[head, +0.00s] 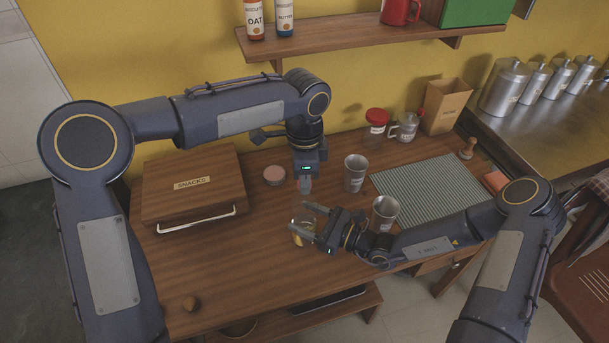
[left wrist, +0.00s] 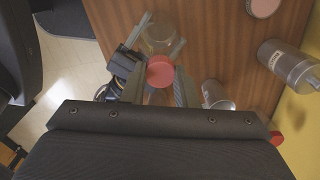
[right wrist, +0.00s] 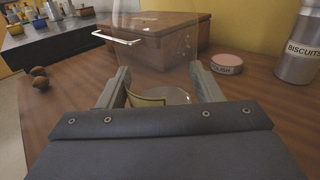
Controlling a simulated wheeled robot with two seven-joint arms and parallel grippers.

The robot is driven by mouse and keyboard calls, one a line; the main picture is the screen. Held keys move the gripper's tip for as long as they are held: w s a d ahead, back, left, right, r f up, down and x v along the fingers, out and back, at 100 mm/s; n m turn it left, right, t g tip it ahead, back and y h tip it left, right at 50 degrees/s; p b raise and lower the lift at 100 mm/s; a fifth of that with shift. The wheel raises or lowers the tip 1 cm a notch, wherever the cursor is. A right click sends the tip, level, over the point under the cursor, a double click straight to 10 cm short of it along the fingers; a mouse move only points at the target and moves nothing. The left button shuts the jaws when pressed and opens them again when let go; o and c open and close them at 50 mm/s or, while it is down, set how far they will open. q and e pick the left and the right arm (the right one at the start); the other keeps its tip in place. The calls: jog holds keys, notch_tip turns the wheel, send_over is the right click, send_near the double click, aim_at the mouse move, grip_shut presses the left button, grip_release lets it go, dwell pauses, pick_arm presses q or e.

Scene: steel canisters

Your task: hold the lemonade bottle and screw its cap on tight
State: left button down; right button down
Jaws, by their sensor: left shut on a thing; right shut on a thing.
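The clear lemonade bottle (head: 301,234) has a yellowish band and stands near the table's front. My right gripper (head: 316,222) is shut on its body from the right. In the right wrist view the see-through bottle (right wrist: 158,95) is between the fingers. My left gripper (head: 305,186) points down above the bottle. In the left wrist view it is shut on the red cap (left wrist: 160,72), with the bottle (left wrist: 159,35) beyond it. The cap is hidden in the head view. I cannot tell whether it touches the bottle's neck.
A steel canister (head: 355,173) and a steel cup (head: 384,213) stand right of the grippers. A pink-topped round tin (head: 274,176) is behind, left of my left gripper. A wooden snacks box (head: 190,188) stands left, a ribbed mat (head: 428,190) lies right. The front-left table is mostly clear.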

pick_arm(q)
jog(key=c, duration=1.1)
grip_release()
jog(key=shift+c, duration=0.2)
jog(key=shift+r, duration=2.25)
jog(key=shift+c, duration=0.2)
jog(key=n, duration=0.1)
jog(key=r+n, duration=0.1)
jog(key=n, duration=0.3)
jog(key=shift+r, duration=0.25)
jog(key=n, duration=0.2)
jog(key=r+n, duration=0.1)
jog(key=n, duration=0.1)
jog(key=r+n, duration=0.1)
jog(key=n, duration=0.2)
